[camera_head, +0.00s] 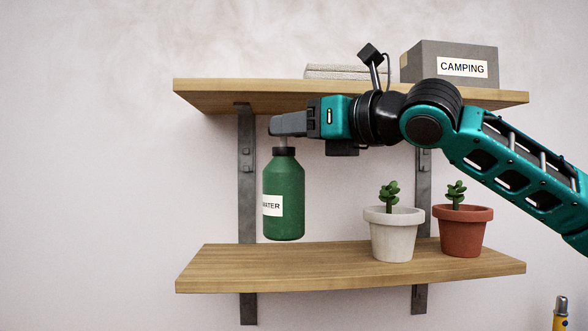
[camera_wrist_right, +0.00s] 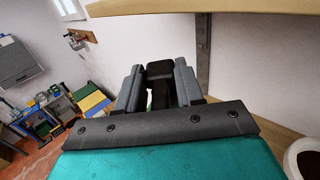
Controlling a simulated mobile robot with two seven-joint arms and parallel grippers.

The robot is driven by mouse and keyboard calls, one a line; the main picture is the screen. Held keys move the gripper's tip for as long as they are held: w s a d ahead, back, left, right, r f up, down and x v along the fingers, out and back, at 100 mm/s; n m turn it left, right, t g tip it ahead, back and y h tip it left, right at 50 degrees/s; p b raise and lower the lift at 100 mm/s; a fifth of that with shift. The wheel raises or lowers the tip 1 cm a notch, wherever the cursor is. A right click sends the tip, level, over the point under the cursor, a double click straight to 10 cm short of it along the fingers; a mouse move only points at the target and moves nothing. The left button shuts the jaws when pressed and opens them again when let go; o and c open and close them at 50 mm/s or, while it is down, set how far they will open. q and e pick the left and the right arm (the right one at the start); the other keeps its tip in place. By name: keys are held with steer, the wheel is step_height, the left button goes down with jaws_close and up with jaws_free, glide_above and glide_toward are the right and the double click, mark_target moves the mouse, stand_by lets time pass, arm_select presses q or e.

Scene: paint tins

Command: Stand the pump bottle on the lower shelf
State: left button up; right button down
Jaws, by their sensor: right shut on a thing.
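The green pump bottle (camera_head: 284,200) has a dark collar and a white label that reads partly "WATER". It hangs upright from my right gripper (camera_head: 278,126), which is shut on its pump top. The bottle's base shows just above the back edge of the lower shelf (camera_head: 300,267), with a thin strip of wall between them, so it is apart from the shelf. In the right wrist view, the fingers of my right gripper (camera_wrist_right: 158,88) close around a dark pump head (camera_wrist_right: 159,70); most of the bottle is hidden there. My left gripper is out of view.
A white pot (camera_head: 393,238) and a terracotta pot (camera_head: 461,235), each with a plant, stand on the lower shelf's right half. Its left half is clear. The upper shelf (camera_head: 220,96) holds a "CAMPING" box (camera_head: 420,66) and a flat pale item (camera_head: 345,72). Dark brackets (camera_head: 247,200) support both shelves.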

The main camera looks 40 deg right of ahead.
mark_target(284, 192)
steer(key=w+d, duration=0.1)
steer(key=w+d+p, duration=0.1)
steer(key=w, duration=0.1)
steer(key=shift+w+d+r, duration=0.1)
steer(key=shift+d+r, duration=0.1)
steer(key=shift+d, duration=0.2)
step_height(284, 192, down, 7)
steer(key=w+b, duration=0.1)
steer(key=b, duration=0.4)
steer(key=shift+d+f+b, duration=0.2)
steer(key=shift+d+b, duration=0.1)
steer(key=shift+d, duration=0.1)
steer(key=c, duration=0.7)
jaws_free()
steer(key=shift+f, duration=0.1)
